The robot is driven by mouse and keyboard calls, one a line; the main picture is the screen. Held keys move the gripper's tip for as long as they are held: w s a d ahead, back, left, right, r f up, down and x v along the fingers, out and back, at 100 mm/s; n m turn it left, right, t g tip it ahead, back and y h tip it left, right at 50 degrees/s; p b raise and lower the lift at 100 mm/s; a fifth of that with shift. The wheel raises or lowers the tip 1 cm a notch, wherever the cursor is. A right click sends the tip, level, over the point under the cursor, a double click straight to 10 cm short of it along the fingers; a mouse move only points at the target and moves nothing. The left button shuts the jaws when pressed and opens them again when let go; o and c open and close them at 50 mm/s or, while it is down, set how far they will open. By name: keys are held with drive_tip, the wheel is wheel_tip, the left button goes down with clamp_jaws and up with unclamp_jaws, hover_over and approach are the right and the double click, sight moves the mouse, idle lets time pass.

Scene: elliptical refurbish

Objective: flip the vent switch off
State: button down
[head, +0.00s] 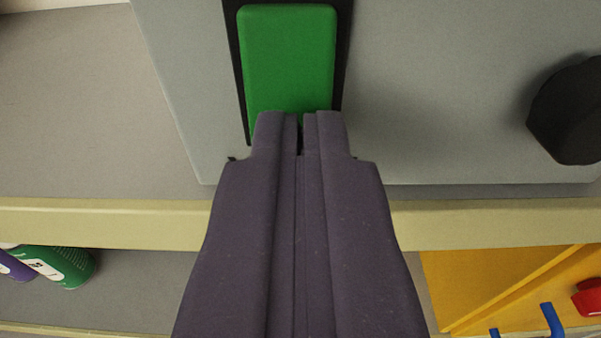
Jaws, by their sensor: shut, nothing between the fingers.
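The vent switch is a green rocker (288,55) in a black frame, set in a grey panel (430,90). It is at the top middle of the head view. My gripper (300,118) is shut and empty, with its fingertips over the lower end of the green rocker. I cannot tell whether the tips touch it. The fingers hide the rocker's lower edge and part of the black frame. No label shows which way the rocker is set.
A black knob (568,112) sticks out of the panel at the right. A beige shelf edge (100,222) runs below the panel. The grey surface at upper left is clear.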

drive_tip(key=shift+w+f, duration=0.1)
drive_tip(key=shift+w, duration=0.3)
